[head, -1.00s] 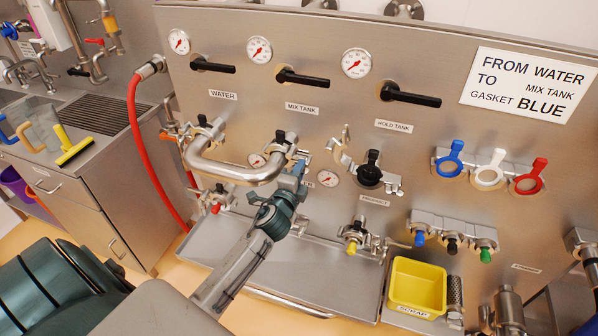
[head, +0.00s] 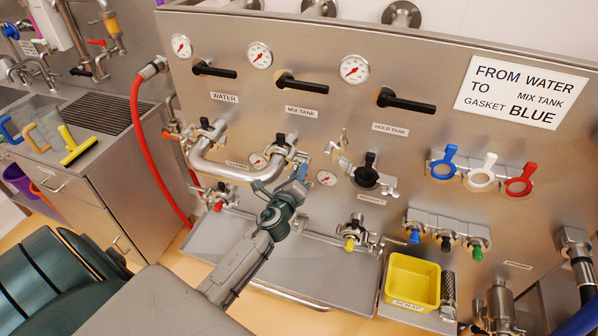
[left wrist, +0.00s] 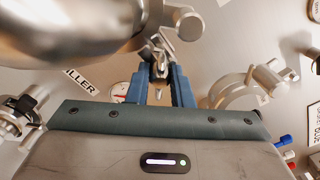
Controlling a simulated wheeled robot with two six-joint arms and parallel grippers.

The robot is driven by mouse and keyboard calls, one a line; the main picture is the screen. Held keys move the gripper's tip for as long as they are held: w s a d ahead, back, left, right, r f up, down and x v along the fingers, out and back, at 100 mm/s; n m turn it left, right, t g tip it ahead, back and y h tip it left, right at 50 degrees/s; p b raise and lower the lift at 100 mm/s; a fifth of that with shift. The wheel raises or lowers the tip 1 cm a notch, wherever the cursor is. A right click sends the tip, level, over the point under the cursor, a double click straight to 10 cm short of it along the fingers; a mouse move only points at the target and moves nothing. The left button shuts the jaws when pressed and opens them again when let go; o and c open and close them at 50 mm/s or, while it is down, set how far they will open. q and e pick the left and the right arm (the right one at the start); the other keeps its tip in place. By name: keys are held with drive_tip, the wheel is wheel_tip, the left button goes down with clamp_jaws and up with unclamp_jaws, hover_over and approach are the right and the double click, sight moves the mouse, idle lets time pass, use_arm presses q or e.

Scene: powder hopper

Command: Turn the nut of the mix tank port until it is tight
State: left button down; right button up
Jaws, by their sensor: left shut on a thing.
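A bent steel pipe (head: 235,172) joins the water port to the mix tank port (head: 286,143) on the panel. My left gripper (head: 299,174) is just below the mix tank port's clamp, partly hiding it. In the left wrist view its blue fingers (left wrist: 160,82) are shut on the small metal nut (left wrist: 159,68) of the clamp, under the pipe. The fingers hide much of the nut, and I cannot tell how tight it is. My right gripper is not in view.
The hold tank port with its black-handled clamp (head: 367,176) is to the right. A steel drip tray (head: 300,270) lies below. A yellow scrap bin (head: 412,283) and blue (head: 444,160), white (head: 481,172) and red (head: 521,180) gaskets are farther right. A red hose (head: 137,120) hangs at left.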

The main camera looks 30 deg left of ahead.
use_arm(q)
drive_tip(key=m+p, duration=0.1)
drive_tip(key=m, duration=0.1)
drive_tip(key=m+p, duration=0.1)
drive_tip(key=m, duration=0.1)
drive_tip(key=shift+r, duration=0.4)
drive_tip(key=m, duration=0.2)
drive_tip(key=shift+f+m, duration=0.3)
drive_tip(key=shift+m, duration=0.3)
drive_tip(key=shift+m, duration=1.1)
drive_tip(key=c, duration=1.5)
unclamp_jaws()
drive_tip(key=shift+a, duration=0.1)
